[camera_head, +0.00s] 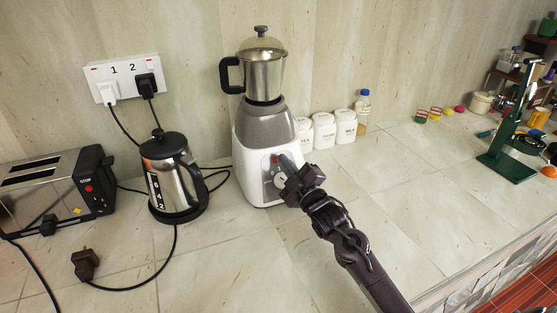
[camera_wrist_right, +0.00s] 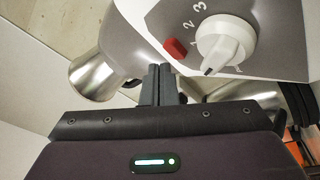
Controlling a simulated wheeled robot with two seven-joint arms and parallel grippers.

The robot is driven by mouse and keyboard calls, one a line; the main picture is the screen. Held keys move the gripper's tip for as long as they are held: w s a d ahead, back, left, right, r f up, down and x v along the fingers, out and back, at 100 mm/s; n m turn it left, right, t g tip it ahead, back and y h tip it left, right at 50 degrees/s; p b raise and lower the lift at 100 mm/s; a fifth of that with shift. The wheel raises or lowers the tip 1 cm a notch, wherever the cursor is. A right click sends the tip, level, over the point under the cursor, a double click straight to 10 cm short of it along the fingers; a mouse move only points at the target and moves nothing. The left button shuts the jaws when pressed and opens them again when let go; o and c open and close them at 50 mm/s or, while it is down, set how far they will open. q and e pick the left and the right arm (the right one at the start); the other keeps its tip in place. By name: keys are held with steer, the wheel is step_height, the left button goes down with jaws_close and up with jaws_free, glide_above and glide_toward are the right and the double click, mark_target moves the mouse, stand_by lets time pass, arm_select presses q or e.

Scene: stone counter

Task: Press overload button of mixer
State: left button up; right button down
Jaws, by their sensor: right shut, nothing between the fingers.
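The mixer (camera_head: 262,125) stands upright on the counter against the wall, with a white and grey base and a steel jar with a black handle. In the right wrist view its front panel shows a red button (camera_wrist_right: 175,48) beside a white dial (camera_wrist_right: 224,42) with numbers. My right gripper (camera_head: 281,162) is at the front panel, its fingers shut together and empty. In the wrist view its fingertips (camera_wrist_right: 160,68) appear just below the red button; I cannot tell whether they touch it. My left gripper is not in view.
A steel kettle (camera_head: 172,178) and a toaster (camera_head: 50,190) stand left of the mixer, with black cables and a loose plug (camera_head: 86,264) on the counter. White canisters (camera_head: 324,131) and a bottle (camera_head: 363,108) stand to its right. The front right counter is clear.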

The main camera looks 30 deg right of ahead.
steer(key=shift+w+f, duration=0.2)
steer(key=shift+w, duration=0.15)
steer(key=shift+w+f+b, duration=0.3)
steer(key=shift+w+b, duration=0.1)
steer(key=shift+b, duration=0.1)
stand_by(0.8)
steer(key=shift+r, duration=0.15)
steer(key=shift+s+r+p, duration=0.4)
steer(key=shift+s+p, duration=0.2)
steer(key=shift+p, duration=0.2)
steer(key=shift+s, duration=0.25)
